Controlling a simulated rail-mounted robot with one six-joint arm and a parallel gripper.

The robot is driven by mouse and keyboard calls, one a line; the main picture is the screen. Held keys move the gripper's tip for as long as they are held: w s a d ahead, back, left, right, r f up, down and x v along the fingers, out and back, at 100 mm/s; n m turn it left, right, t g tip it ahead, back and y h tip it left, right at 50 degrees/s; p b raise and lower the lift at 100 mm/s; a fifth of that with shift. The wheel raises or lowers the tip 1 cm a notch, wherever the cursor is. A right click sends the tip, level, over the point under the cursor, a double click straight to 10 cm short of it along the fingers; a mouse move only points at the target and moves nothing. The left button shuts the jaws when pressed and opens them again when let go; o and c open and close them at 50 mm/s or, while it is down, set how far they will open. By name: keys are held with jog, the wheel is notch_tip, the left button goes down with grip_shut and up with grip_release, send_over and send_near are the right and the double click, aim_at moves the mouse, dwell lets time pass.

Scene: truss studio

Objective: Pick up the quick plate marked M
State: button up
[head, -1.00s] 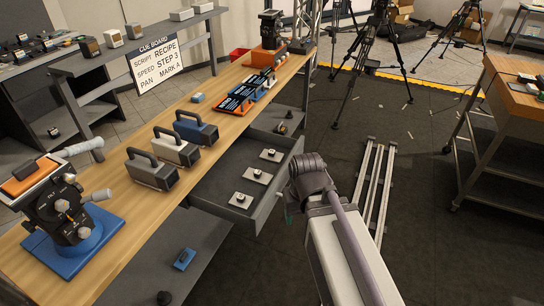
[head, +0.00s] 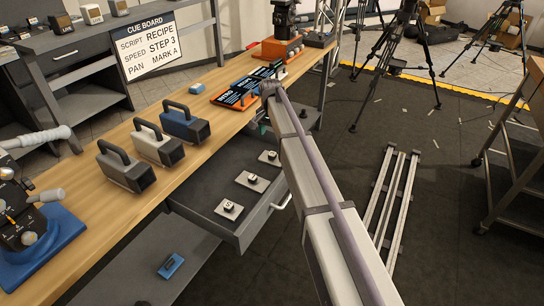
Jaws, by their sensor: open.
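An open grey drawer (head: 212,226) under the wooden bench holds three flat quick plates, each with a dark knob. The near plate (head: 229,209) has a mark on its knob that looks like an S. The middle plate (head: 252,182) and the far plate (head: 269,158) have marks too small to read, so I cannot tell which is M. My gripper (head: 262,127) is mostly hidden by my arm's wrist; only a small dark and teal part shows, above the drawer's far end. It is open, apart from the plates, with nothing visible in it.
Three handled cases, grey (head: 126,166), white (head: 158,144) and blue (head: 186,123), stand on the bench (head: 80,221). Dark labelled panels (head: 237,95) lie further back. Rails (head: 394,205) lie on the floor at right.

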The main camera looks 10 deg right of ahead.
aim_at(271, 155)
notch_tip(271, 155, down, 12)
jog(key=b, duration=1.1)
jog(key=shift+r, duration=0.45)
jog(key=c, duration=1.1)
jog(key=shift+o, duration=0.2)
jog(key=shift+p, duration=0.3)
